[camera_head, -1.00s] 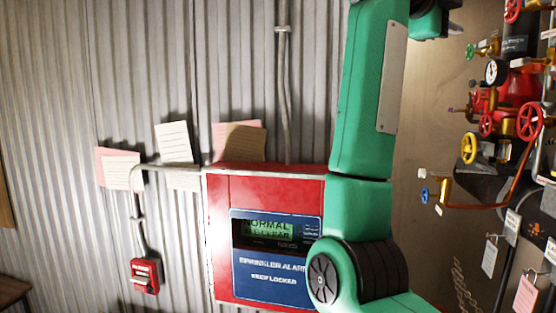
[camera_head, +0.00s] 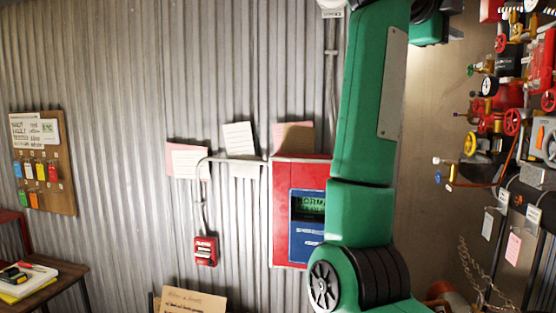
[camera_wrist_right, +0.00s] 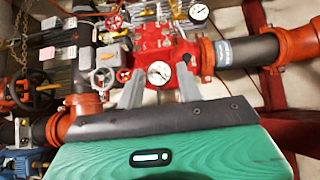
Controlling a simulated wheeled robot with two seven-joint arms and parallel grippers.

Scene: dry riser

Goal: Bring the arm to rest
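My right arm (camera_head: 363,120), green with black joints, runs from top to bottom through the head view, in front of the wall and partly over the red alarm panel. My right gripper (camera_wrist_right: 159,88) shows in the right wrist view: its two grey fingers stand apart with nothing held between them. Beyond them are a red valve body (camera_wrist_right: 160,40) and a round white gauge (camera_wrist_right: 159,73); I cannot tell the exact distance. My left gripper is in neither view.
The red alarm panel (camera_head: 281,215) and a small red call box (camera_head: 205,251) are on the corrugated wall. A key board (camera_head: 62,190) hangs left, above a wooden table (camera_head: 70,270). Pipes with valves (camera_head: 512,122) and hanging tags (camera_head: 513,248) crowd the right.

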